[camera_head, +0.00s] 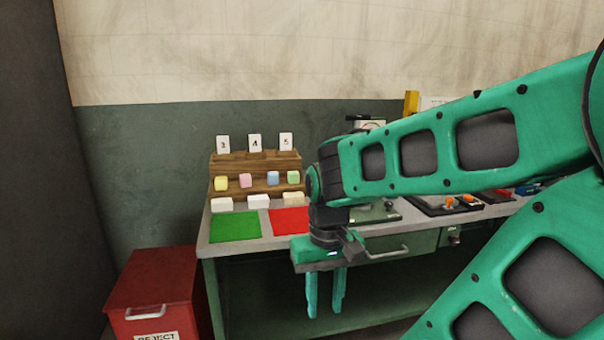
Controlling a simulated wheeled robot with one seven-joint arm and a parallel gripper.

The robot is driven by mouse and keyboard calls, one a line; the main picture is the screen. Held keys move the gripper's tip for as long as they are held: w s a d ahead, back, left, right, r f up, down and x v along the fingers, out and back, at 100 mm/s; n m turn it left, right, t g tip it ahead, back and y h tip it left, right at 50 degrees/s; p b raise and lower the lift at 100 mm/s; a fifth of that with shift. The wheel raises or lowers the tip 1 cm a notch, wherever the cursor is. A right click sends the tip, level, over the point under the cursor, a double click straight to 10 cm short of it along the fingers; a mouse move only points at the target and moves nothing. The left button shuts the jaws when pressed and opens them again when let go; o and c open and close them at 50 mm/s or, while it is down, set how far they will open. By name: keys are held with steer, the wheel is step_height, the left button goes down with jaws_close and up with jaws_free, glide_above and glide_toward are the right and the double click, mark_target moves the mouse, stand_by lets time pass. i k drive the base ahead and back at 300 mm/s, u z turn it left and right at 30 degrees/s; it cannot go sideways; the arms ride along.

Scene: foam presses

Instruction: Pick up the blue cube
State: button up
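My gripper (325,304) hangs in front of the bench's front edge, fingers pointing down. It is below and to the right of the blue cube and well apart from it. The two fingers are apart, with nothing seen between them.
White blocks (258,201) lie before the rack. A green mat (236,227) and a red mat (289,221) lie on the bench. A red reject bin (155,290) stands at left. My arm hides much of the bench's right side.

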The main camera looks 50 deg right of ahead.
mark_target(273, 176)
steer(key=z, duration=0.55)
steer(key=i, duration=1.15)
steer(key=z, duration=0.55)
